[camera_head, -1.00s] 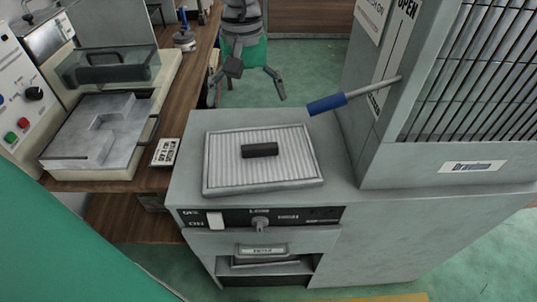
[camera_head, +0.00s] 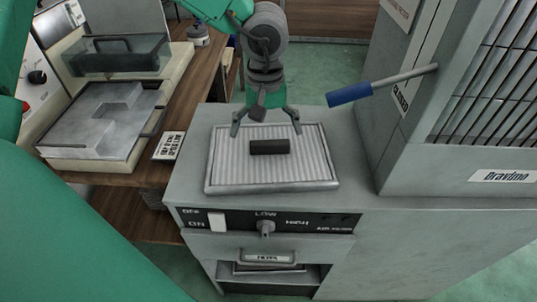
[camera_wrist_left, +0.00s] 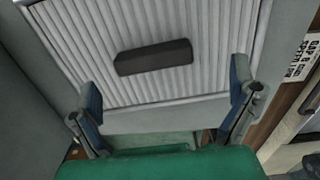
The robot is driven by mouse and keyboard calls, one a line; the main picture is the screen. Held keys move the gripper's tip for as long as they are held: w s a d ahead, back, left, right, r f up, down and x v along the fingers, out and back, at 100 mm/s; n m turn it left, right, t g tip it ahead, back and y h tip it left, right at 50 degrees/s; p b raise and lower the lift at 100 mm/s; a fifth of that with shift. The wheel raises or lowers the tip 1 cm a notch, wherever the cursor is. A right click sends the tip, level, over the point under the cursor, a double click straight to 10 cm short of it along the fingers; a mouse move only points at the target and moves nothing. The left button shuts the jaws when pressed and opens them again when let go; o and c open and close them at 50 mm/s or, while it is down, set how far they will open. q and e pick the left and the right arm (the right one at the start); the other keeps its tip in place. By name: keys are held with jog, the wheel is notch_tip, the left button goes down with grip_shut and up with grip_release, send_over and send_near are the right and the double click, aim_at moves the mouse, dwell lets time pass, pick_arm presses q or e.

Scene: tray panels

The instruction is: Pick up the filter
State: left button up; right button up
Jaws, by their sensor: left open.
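The filter (camera_head: 312,170) is a light grey, ribbed rectangular panel with a raised rim, lying flat on top of the grey cabinet. A dark block-shaped handle (camera_head: 269,147) sits at its middle. My left gripper (camera_head: 266,128) is open over the filter's far edge, fingers spread and pointing down, with the handle a little nearer the camera. In the left wrist view the filter (camera_wrist_left: 215,45) fills the upper part, and the handle (camera_wrist_left: 153,57) lies ahead of and between the two open fingers, apart from them. Whether the fingers touch the rim cannot be told. My right gripper is not in view.
A tall grey unit (camera_head: 400,150) with a grille stands at the right. Its blue-handled lever (camera_head: 349,95) sticks out near the filter's far right corner. A control panel with a knob (camera_head: 265,228) is below the filter. A beige machine (camera_head: 100,120) stands at left.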

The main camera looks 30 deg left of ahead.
aim_at(269, 142)
pick_arm(q)
jog(key=f, duration=0.2)
jog(key=f+b, duration=0.1)
jog(key=f, duration=0.1)
jog(key=shift+w+d, duration=0.2)
jog(key=shift+d, duration=0.2)
jog(key=shift+d+f, duration=0.1)
jog(key=shift+d, duration=0.1)
jog(key=shift+a, duration=0.35)
jog(key=c, duration=1.3)
jog(key=shift+s, duration=0.1)
jog(key=shift+c, duration=0.2)
